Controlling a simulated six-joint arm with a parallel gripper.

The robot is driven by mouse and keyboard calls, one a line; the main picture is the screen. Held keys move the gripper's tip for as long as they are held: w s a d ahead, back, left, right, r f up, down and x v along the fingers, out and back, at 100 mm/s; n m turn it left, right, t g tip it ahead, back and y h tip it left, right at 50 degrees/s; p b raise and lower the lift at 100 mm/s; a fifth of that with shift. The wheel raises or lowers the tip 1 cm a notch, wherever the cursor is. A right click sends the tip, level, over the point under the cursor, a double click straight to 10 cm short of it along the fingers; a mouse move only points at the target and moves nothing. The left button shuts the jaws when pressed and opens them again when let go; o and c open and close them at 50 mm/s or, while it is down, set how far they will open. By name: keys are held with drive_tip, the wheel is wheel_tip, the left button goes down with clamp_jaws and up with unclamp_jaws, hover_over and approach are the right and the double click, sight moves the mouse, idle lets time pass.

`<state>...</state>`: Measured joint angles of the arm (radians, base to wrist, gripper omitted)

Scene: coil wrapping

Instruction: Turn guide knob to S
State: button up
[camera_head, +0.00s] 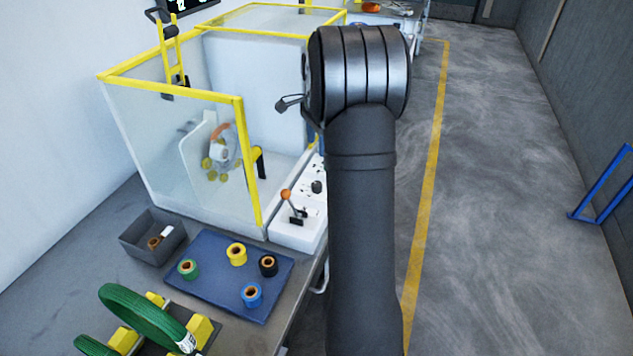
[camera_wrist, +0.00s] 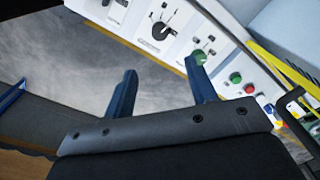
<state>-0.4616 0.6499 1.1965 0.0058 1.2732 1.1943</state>
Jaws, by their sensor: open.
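A white control panel (camera_wrist: 185,48) shows in the wrist view, with a black rotary knob (camera_wrist: 161,29) on a marked plate. Its lettering is too small to read, so I cannot tell which mark it points to or confirm that it is the guide knob. A black knob (camera_head: 316,187) also shows on the white panel in the head view, beside my arm. My gripper (camera_wrist: 160,70) is open and empty. Its two blue fingers stand apart in front of the panel, not touching the knob. In the head view my arm hides the gripper.
An orange-tipped lever (camera_head: 287,195) stands on the panel. A green button (camera_wrist: 235,77) and a red button (camera_wrist: 249,89) sit along it. A yellow-framed clear enclosure (camera_head: 180,150) rises beside it. A blue mat (camera_head: 215,280) holds several tape rolls.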

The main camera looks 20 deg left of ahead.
wheel_tip(320, 180, down, 15)
drive_tip(key=shift+w+a+f, duration=0.1)
drive_tip(key=shift+c, duration=0.4)
drive_tip(key=c, duration=0.9)
